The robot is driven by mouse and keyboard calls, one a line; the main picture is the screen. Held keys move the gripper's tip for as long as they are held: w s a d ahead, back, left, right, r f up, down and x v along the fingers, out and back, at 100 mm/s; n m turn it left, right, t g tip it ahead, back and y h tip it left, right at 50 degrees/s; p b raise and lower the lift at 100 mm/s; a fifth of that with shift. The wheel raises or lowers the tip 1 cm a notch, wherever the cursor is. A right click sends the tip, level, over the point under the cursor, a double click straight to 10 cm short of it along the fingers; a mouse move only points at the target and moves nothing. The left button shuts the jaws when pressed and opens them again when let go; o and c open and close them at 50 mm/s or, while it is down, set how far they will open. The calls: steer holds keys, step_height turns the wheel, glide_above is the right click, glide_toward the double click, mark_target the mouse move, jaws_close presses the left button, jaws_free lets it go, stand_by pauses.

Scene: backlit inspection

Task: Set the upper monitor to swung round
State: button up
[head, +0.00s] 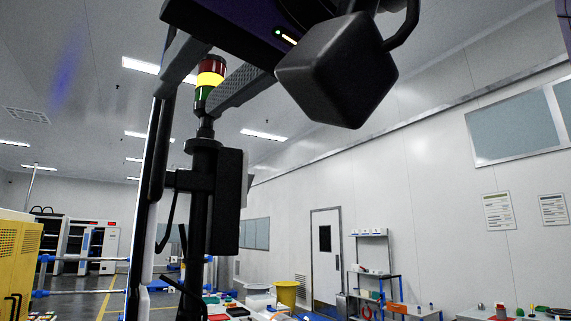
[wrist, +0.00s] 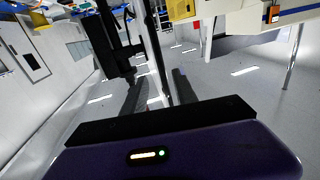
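A tall thin dark panel (head: 156,150), seen nearly edge-on, stands left of a black post (head: 205,160) and appears to be the upper monitor. A bracket joins it to the post. In the wrist view, which is upside down, this thin panel (wrist: 156,50) runs up between my fingers. My gripper (head: 178,95) reaches in from the top right, at the panel's upper end. In the wrist view my gripper (wrist: 160,86) is open, one finger on each side of the panel. I cannot tell whether either finger touches it. The screen face is not visible.
A red, yellow and green signal light (head: 209,80) tops the post, close behind my fingers. A black box (head: 227,200) is fixed on the post's right. A yellow cabinet (head: 18,265) stands at left, a yellow bin (head: 287,293) low in the middle. A cable hangs by the post.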

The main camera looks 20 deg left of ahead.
mark_target(170, 111)
steer(key=p+x, duration=0.2)
steer(key=x, duration=0.5)
steer(key=shift+a+p, duration=0.3)
steer(key=shift+a, duration=0.05)
steer(key=shift+c, duration=0.4)
jaws_close()
steer(key=shift+r, duration=0.1)
stand_by(0.7)
